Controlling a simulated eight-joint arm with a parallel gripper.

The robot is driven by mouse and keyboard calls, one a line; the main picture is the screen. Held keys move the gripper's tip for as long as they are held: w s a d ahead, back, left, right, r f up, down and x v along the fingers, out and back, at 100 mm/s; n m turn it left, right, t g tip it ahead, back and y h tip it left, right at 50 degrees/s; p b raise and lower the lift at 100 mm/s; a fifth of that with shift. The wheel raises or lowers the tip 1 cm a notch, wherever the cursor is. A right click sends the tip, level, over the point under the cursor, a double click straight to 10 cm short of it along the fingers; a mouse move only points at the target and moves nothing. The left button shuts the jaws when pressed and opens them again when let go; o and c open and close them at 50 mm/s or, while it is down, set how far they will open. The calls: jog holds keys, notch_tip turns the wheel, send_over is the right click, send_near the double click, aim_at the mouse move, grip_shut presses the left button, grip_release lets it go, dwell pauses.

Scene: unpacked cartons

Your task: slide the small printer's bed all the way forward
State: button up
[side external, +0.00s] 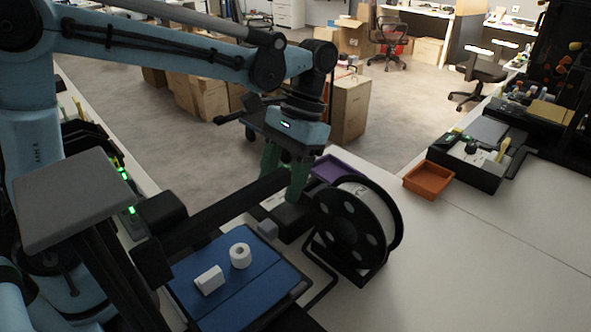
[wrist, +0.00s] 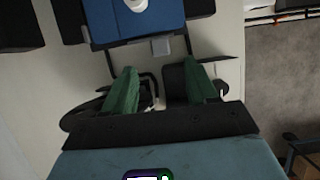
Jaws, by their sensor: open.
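The small printer's blue bed (side external: 240,284) lies flat beneath the dark gantry bar, at lower centre in the side view. A white ring-shaped piece (side external: 240,256) and a white block (side external: 209,280) sit on it. A small grey block (side external: 267,229) is at the bed's edge nearest my gripper. In the wrist view the bed (wrist: 112,22) is at the top, with the grey block (wrist: 160,46) just below it. My gripper (side external: 283,183) points down past that edge, beside the spool. Its green fingers (wrist: 160,66) are open with nothing held, apart from the bed.
A black filament spool (side external: 352,228) stands close to the right of my fingers. A purple tray (side external: 338,167) is behind it. An orange tray (side external: 429,181) and another machine (side external: 475,160) are farther right. The white tabletop at the front right is clear.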

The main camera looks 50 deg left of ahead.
aim_at(267, 225)
jog(key=x, duration=0.8)
grip_shut()
dwell(0.4)
